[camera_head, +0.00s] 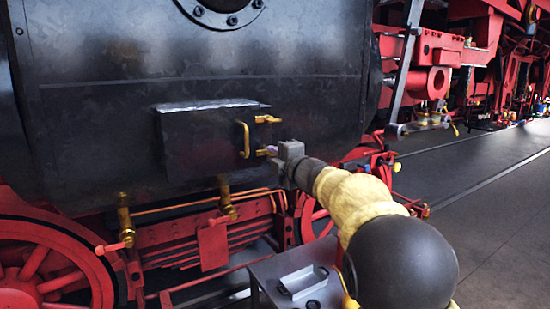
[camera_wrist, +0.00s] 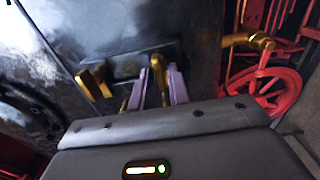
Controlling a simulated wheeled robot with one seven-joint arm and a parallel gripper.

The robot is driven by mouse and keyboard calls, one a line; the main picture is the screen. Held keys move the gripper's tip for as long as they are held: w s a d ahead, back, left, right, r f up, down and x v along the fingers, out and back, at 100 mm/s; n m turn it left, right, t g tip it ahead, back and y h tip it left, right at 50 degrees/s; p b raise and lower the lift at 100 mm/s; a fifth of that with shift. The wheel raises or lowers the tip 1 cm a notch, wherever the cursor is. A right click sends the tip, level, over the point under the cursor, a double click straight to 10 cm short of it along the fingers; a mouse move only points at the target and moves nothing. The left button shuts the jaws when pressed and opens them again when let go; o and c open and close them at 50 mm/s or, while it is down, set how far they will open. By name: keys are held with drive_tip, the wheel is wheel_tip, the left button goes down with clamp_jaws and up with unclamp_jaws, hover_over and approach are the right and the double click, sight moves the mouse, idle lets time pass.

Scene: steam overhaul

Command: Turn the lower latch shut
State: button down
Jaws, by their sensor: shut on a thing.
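The lower latch (camera_head: 265,152) is a small brass piece at the right edge of a dark hatch door (camera_head: 200,140) on the black locomotive side. It lies roughly level in the head view. My gripper (camera_head: 274,152) is shut on its outer end. In the wrist view, brass of the latch (camera_wrist: 158,66) shows between my two purple fingers (camera_wrist: 161,86); its lower part is partly hidden. The upper latch (camera_head: 267,119) is brass and level, just above. A brass handle (camera_head: 244,140) stands upright on the door, left of the lower latch.
Brass cocks (camera_head: 227,200) and copper pipes hang below the hatch. Red wheels (camera_head: 45,265) and red framework lie beneath. A small grey table (camera_head: 268,280) with a metal tray (camera_head: 303,281) stands low in front. Open floor (camera_head: 480,220) lies to the right.

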drive_tip(key=c, duration=1.6)
unclamp_jaws()
drive_tip(key=shift+o, duration=0.2)
drive_tip(key=b+v, duration=0.3)
drive_tip(key=v, duration=1.4)
drive_tip(key=shift+s+d, duration=0.1)
drive_tip(key=shift+d, duration=0.05)
